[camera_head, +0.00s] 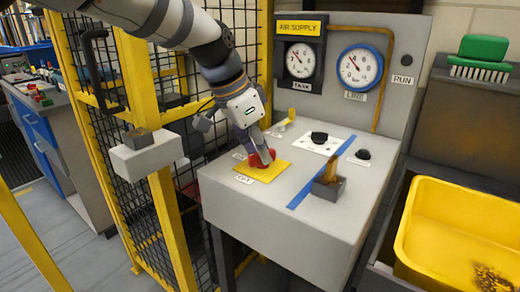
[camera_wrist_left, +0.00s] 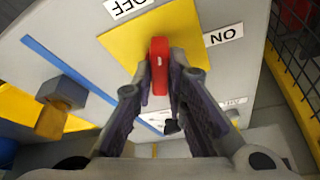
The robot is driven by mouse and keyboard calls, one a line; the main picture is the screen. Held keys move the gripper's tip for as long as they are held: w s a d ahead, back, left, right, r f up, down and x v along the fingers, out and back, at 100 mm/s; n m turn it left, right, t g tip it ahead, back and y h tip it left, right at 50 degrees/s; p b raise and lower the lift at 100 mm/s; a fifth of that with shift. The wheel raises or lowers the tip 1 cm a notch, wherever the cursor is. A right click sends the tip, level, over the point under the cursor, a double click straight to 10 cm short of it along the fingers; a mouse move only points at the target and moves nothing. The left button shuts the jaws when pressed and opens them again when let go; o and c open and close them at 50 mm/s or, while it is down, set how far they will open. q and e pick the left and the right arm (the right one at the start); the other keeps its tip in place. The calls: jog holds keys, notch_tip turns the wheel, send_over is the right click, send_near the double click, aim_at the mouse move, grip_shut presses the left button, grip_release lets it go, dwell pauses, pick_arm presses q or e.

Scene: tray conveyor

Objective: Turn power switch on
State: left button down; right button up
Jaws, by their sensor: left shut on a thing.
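The power switch has a red handle (camera_head: 262,160) on a yellow plate (camera_head: 270,172) at the left of the grey panel top. In the left wrist view the red handle (camera_wrist_left: 159,66) stands about upright in the picture, in front of the yellow plate (camera_wrist_left: 190,25). The OFF label (camera_wrist_left: 125,6) is at the upper left and the ON label (camera_wrist_left: 222,37) is to the right. My left gripper (camera_wrist_left: 160,80) is closed with one finger on each side of the handle. In the head view the left gripper (camera_head: 259,150) partly hides the handle. My right gripper is not in view.
Black knobs (camera_head: 319,137), a blue tape strip (camera_head: 320,173) and a small grey box with a brownish lever (camera_head: 328,188) lie right of the switch. Gauges (camera_head: 301,61) stand behind. A yellow-framed mesh fence (camera_head: 165,120) is close on the left; a yellow bin (camera_head: 440,260) is at right.

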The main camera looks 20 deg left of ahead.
pick_arm(q)
jog(key=m+g, duration=0.1)
jog(key=m, duration=0.2)
jog(key=shift+w+f+h+b, duration=0.15)
jog(key=shift+h+b, duration=0.15)
jog(key=shift+h, duration=0.1)
jog(key=m+g, duration=0.1)
jog(key=m, duration=0.1)
jog(key=shift+a+f+m+h+b, duration=0.1)
jog(key=shift+m+h+b, duration=0.2)
jog(key=shift+m+b, duration=0.1)
jog(key=m, duration=0.2)
jog(key=m+g+b, duration=0.1)
jog(key=m, duration=0.1)
jog(key=shift+w+g+b, duration=0.15)
jog(key=shift+g+b, duration=0.15)
jog(key=shift+r+m+g+b, duration=0.2)
jog(key=shift+m+g+b, duration=0.3)
jog(key=shift+m, duration=1.1)
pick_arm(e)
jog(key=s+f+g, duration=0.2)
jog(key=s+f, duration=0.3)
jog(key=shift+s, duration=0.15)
pick_arm(q)
jog(key=c, duration=1.6)
grip_release()
jog(key=shift+r, duration=0.1)
